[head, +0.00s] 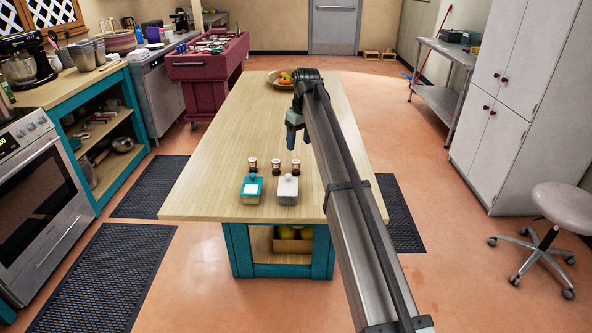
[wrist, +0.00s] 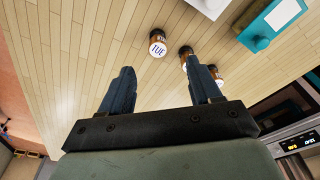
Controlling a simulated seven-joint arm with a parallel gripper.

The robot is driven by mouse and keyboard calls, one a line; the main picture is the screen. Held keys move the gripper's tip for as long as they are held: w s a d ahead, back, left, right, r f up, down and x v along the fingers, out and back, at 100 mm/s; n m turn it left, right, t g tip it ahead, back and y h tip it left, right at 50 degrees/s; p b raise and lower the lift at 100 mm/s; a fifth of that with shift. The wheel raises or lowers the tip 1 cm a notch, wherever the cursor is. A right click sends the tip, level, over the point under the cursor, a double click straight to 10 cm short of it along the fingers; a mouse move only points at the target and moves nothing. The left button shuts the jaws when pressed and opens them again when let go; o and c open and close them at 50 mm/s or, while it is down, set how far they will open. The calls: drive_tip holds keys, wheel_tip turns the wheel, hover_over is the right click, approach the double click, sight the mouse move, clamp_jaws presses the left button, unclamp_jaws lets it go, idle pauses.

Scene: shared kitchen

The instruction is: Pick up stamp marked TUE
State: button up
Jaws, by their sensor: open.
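The stamp marked TUE (wrist: 157,43) is a small brown cylinder with a white end label reading TUE in the wrist view. It appears to be the rightmost of three similar stamps in the head view (head: 296,167), standing on the wooden table top (head: 220,130). My gripper (head: 298,132) is open and empty above the table, farther back than the stamps. In the wrist view the fingers (wrist: 160,68) point toward the stamps, with the TUE stamp beyond the tips and between their lines. The other two stamps (wrist: 185,54) (wrist: 217,76) are partly behind the right finger or beside it.
A bowl of fruit (head: 282,80) is at the far end. The table's left and middle are clear.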

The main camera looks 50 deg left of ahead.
sight(296, 162)
drive_tip(key=f, duration=0.4)
drive_tip(key=a+f, duration=0.1)
drive_tip(key=f, duration=0.1)
drive_tip(key=shift+w, duration=0.1)
drive_tip(key=shift+w+a+f, duration=0.1)
drive_tip(key=shift+a+f, duration=0.1)
drive_tip(key=shift+f, duration=0.7)
drive_tip(key=shift+w+a+f, duration=0.1)
drive_tip(key=shift+a+f, duration=0.15)
drive_tip(key=shift+f, duration=0.65)
drive_tip(key=shift+w+a+f, duration=0.1)
drive_tip(key=shift+a+f, duration=0.1)
drive_tip(key=shift+f, duration=0.7)
drive_tip(key=shift+c, duration=0.2)
drive_tip(key=c, duration=1.1)
drive_tip(key=shift+r, duration=0.1)
